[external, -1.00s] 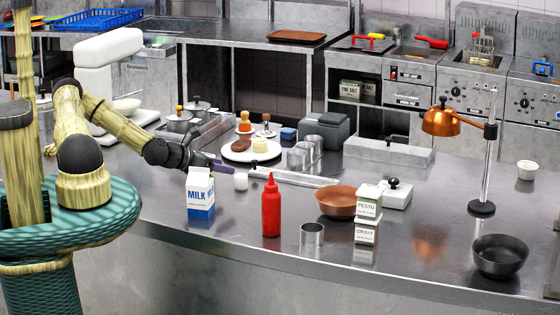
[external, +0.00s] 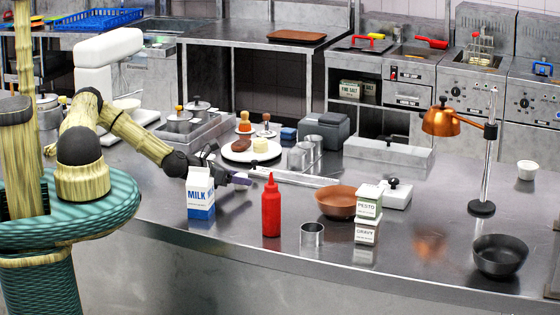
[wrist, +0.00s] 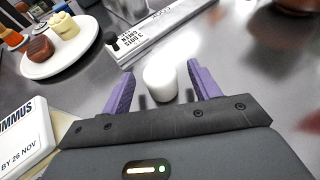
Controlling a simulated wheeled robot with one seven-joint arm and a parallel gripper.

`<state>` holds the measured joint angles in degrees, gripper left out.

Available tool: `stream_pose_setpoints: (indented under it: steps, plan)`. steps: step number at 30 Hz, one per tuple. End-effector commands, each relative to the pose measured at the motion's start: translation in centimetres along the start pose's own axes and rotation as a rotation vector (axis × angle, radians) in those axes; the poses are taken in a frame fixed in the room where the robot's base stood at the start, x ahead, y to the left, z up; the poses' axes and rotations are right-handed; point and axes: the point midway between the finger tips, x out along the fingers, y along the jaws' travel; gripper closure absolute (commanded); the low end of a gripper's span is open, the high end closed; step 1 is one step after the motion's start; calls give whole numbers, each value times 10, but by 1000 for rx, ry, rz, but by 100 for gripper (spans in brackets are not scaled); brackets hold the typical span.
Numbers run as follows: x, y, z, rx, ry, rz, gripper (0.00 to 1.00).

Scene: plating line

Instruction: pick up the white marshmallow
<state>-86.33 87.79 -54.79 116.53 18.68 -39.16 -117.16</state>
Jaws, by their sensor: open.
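The white marshmallow (wrist: 160,84) stands upright on the steel counter in the wrist view, between the two purple fingers of my gripper (wrist: 162,86). A gap shows on each side of it, wider on the right, so the fingers are open and not touching it. In the external view my gripper (external: 238,179) is low over the counter, just behind and right of the milk carton (external: 201,194). There the marshmallow is hidden by the gripper.
A white plate (wrist: 31,67) with food lies beyond, upper left in the wrist view. A long labelled strip (wrist: 150,32) lies behind the marshmallow. A red squeeze bottle (external: 271,208) stands right of my gripper. The counter between them is clear.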

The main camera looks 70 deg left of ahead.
Motion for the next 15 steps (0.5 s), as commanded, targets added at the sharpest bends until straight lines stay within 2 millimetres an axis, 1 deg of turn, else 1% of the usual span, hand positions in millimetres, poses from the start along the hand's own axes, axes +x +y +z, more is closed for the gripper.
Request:
stream_pose_setpoints:
  steps: [1, 5, 15]
  plan:
    - [6, -1, 1, 0, 1, -1, 38]
    - [15, 0, 0, 0, 1, 0, 38]
    - [16, 0, 0, 0, 0, 0, 38]
